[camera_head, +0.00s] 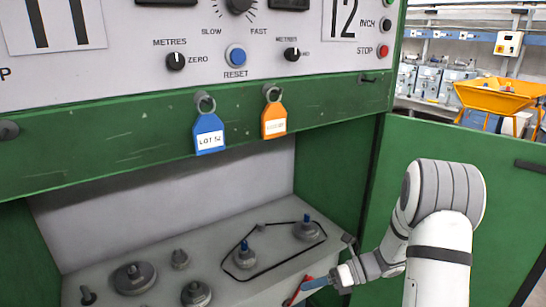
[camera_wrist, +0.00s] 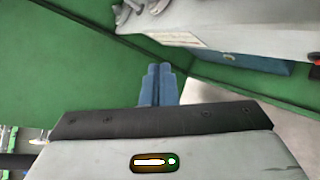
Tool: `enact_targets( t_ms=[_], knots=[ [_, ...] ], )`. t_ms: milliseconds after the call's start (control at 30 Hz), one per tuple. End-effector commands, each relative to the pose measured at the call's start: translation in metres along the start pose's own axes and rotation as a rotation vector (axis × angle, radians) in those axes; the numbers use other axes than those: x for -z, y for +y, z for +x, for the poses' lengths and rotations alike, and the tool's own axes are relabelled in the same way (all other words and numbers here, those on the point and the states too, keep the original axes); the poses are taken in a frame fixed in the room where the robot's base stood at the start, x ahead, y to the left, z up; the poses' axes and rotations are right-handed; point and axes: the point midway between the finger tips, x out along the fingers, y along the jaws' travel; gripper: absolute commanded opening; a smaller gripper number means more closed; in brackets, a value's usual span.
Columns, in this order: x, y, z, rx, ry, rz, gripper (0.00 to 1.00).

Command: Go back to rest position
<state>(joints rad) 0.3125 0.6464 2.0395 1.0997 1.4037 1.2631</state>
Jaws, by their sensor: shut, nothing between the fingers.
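My gripper (camera_wrist: 158,72) shows its two blue fingers pressed together in the wrist view, with nothing between them. In the head view the white and grey arm comes in from the lower right, and my gripper (camera_head: 305,286) is at the front right edge of the grey machine bed (camera_head: 215,250). A small red piece shows beside the blue fingertips there; I cannot tell whether they touch.
A green machine panel (camera_head: 100,140) carries a blue tag (camera_head: 209,134) and an orange tag (camera_head: 274,120) on hooks. Spindles and a belt loop (camera_head: 270,272) sit on the bed. A green door (camera_head: 450,150) stands open behind the arm. A yellow hopper (camera_head: 500,98) is far right.

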Motion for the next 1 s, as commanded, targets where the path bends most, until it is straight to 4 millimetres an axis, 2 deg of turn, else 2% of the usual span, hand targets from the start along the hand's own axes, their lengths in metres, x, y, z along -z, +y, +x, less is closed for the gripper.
enact_targets(
  t_ms=[33,200,500,800,1000],
  knots=[
    [-0.008,0.027,-0.003,0.014,0.071,-0.112,0.00],
    [-0.007,0.092,-0.012,0.038,0.321,-0.501,0.00],
    [0.004,0.187,-0.045,-0.006,0.781,-1.196,0.00],
    [0.009,0.255,-0.092,-0.162,1.270,-1.828,0.00],
    [0.009,0.276,-0.112,-0.268,1.493,-2.057,0.00]
  ],
)
